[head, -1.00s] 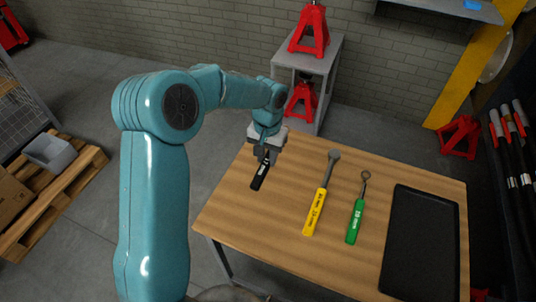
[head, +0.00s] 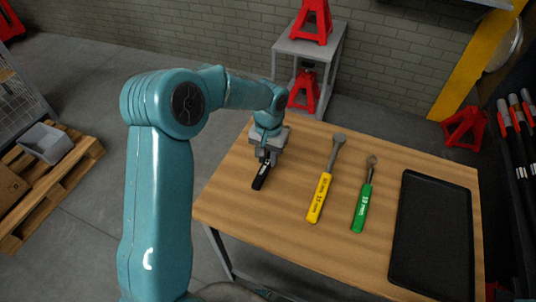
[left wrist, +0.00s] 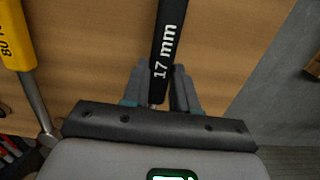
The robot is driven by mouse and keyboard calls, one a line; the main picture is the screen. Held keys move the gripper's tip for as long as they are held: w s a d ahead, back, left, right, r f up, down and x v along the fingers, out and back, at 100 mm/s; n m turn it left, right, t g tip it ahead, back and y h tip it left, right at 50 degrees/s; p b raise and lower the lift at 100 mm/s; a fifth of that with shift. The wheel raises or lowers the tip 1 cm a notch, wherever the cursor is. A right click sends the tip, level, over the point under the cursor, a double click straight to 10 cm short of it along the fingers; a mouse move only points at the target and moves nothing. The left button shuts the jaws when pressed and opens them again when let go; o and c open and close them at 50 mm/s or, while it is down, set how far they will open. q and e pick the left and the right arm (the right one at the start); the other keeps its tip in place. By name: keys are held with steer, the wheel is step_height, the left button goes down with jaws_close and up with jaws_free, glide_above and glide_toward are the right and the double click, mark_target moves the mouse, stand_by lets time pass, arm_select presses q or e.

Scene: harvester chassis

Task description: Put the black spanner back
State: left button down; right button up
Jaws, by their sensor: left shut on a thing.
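The black spanner (head: 262,177) is at the left part of the wooden table, its dark handle pointing toward the front. In the left wrist view its handle (left wrist: 168,45) carries the white marking "17 mm". My left gripper (head: 266,157) is shut on the spanner, near the handle's far end. The gripper's fingers (left wrist: 162,88) stand on both sides of it in the left wrist view. The spanner's head is hidden by the gripper. I cannot tell whether the spanner touches the table. My right gripper is not in view.
On the table (head: 265,222), a yellow-handled tool (head: 320,197) and a green-handled spanner (head: 362,207) lie right of the black one. A black tray (head: 432,235) lies at the right. A grey stand (head: 312,48) with red jacks is behind the table.

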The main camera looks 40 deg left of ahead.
arm_select(q)
steer(key=c, duration=0.8)
jaws_free()
steer(key=r, duration=1.1)
steer(key=r+p, duration=0.1)
steer(key=r, duration=0.4)
steer(key=shift+w+a+r, duration=0.1)
steer(key=shift+w+r, duration=0.1)
steer(key=shift+w, duration=0.15)
steer(key=shift+s, duration=0.1)
